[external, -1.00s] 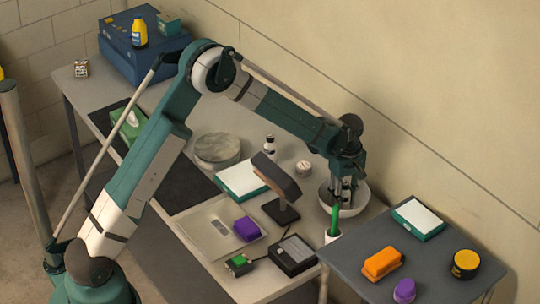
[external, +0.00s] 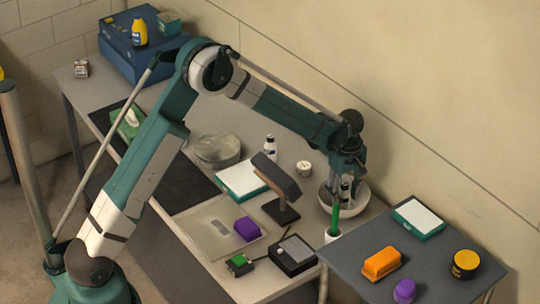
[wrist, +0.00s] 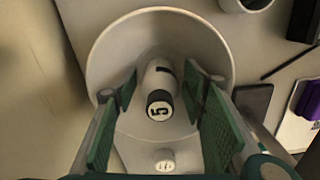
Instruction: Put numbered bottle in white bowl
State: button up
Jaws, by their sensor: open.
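A white bottle with a dark cap marked 5 (wrist: 159,104) lies or leans inside the white bowl (wrist: 105,50), seen in the wrist view. My gripper (wrist: 158,85) is open, with a green-padded finger on each side of the bottle and a gap to both. In the external view my gripper (external: 345,192) hangs down into the white bowl (external: 359,203) at the table's right end. The fingers partly hide what is in the bowl there.
A white cup with a green item (external: 334,225) stands close in front of the bowl. A dark stand (external: 280,190) is left of it. A white jar (external: 304,168) and a white bottle with a dark label (external: 270,148) stand behind. A lower grey table (external: 425,262) adjoins at right.

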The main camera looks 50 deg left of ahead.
notch_tip(320, 180, up, 10)
jog(key=shift+r, duration=0.25)
dwell(0.3)
dwell(0.6)
jog(key=shift+s+r, duration=0.15)
jog(key=shift+r, duration=0.1)
jog(key=s+d+r+m+t, duration=0.1)
jog(key=s+r+m+t, duration=0.45)
jog(key=s+r, duration=1.65)
jog(key=s+f+m+t, duration=0.1)
jog(key=s+f+m, duration=0.3)
jog(key=s, duration=2.3)
jog(key=d+m, duration=0.1)
jog(key=m, duration=0.5)
jog(key=shift+s+m+t, duration=0.2)
jog(key=shift+m+t, duration=0.15)
